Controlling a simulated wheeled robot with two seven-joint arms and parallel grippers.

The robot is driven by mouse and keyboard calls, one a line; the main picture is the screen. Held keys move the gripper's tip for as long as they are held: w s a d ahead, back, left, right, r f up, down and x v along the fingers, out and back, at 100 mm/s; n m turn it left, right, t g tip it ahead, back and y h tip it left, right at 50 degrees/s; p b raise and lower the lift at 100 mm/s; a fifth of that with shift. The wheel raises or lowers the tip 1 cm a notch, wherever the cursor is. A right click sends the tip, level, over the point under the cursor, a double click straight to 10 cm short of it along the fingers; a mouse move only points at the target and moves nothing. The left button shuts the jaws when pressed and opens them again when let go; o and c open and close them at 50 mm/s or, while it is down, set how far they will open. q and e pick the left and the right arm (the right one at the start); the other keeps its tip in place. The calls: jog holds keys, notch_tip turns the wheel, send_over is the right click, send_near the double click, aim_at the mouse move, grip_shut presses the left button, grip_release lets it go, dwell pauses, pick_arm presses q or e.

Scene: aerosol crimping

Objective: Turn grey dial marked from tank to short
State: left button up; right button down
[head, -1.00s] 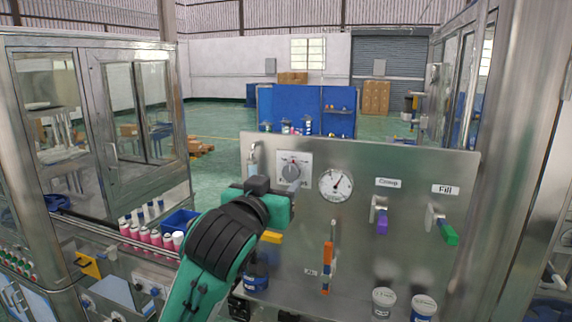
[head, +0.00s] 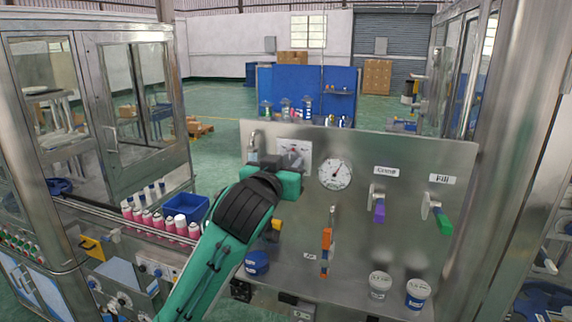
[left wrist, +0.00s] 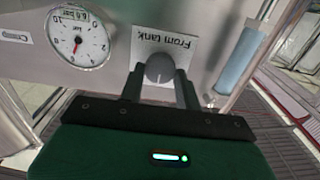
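The grey dial (left wrist: 159,68) sits on a white plate (left wrist: 200,52) with the words "From tank" in the left wrist view. My left gripper (left wrist: 160,76) has its two dark fingers apart, one on each side of the dial. I cannot tell whether they touch it. In the head view my left gripper (head: 291,163) is in front of the white plate (head: 292,147) and hides most of the dial. My right gripper is not in view.
A pressure gauge (head: 335,173) is right of the dial on the steel panel (head: 350,230). A purple-handled valve (head: 379,208) and a green-handled valve (head: 437,212) are further right. An orange-handled valve (head: 326,240) is below the gauge. A blue bin (head: 186,207) stands left.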

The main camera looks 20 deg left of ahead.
pick_arm(q)
jog(key=shift+m, duration=0.4)
jog(key=m, duration=0.4)
jog(key=shift+m, duration=2)
jog(key=shift+d, duration=0.1)
jog(key=o, duration=1)
jog(key=shift+c, duration=0.2)
jog(key=shift+s, duration=0.15)
